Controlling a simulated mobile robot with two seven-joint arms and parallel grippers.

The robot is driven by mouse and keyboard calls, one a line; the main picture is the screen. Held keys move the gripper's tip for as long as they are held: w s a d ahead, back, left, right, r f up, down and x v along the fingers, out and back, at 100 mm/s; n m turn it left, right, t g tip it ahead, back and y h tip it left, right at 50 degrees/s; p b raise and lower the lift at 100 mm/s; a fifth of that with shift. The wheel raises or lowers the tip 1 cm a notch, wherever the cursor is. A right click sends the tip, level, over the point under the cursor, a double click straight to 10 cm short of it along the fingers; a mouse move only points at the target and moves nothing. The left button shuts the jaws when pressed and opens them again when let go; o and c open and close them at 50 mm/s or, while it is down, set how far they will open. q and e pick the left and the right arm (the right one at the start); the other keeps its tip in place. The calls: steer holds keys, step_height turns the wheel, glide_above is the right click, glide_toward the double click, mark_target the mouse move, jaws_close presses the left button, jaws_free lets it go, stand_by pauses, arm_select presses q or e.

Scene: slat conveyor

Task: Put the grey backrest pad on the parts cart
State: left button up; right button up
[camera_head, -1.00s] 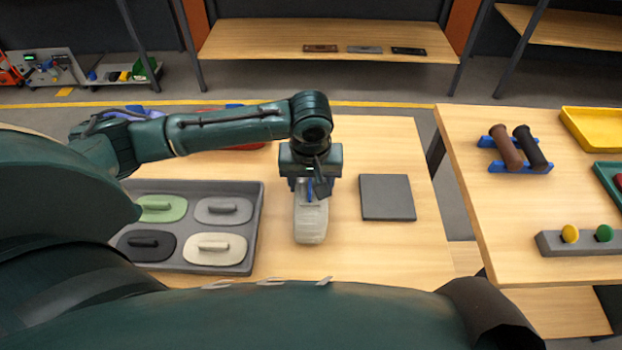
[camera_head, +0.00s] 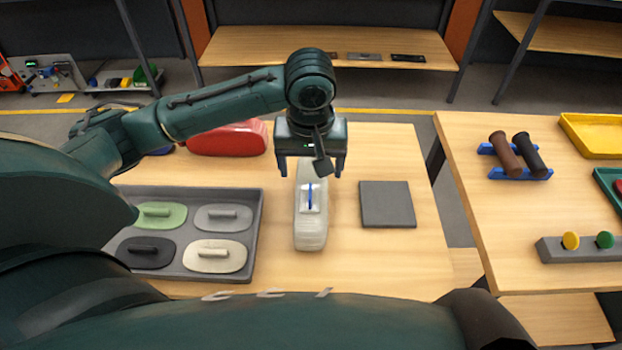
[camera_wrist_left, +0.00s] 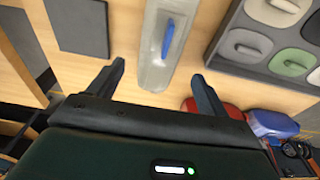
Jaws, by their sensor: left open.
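The grey backrest pad (camera_head: 223,217) lies in the back right compartment of a grey tray (camera_head: 256,235) on the table, with a grip bar on top. It also shows in the left wrist view (camera_wrist_left: 245,47). My left gripper (camera_head: 311,172) is open and empty, above the back end of a long whitish block (camera_head: 311,233) with a blue handle. Its spread fingers also show in the left wrist view (camera_wrist_left: 157,70), apart from the pad. A low cart (camera_head: 120,84) with small coloured parts stands far back left; I cannot tell whether it is the parts cart. My right gripper is not in view.
Green (camera_head: 160,215), black (camera_head: 147,252) and cream (camera_head: 215,255) pads share the tray. A dark grey square plate (camera_head: 387,204) lies right of the block. A red rounded object (camera_head: 228,139) is at the back. A second table (camera_head: 470,220) stands to the right.

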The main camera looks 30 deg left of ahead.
arm_select(q)
steer(key=r, duration=0.4)
steer(key=shift+s+d, duration=0.15)
steer(key=shift+s, duration=0.05)
stand_by(0.3)
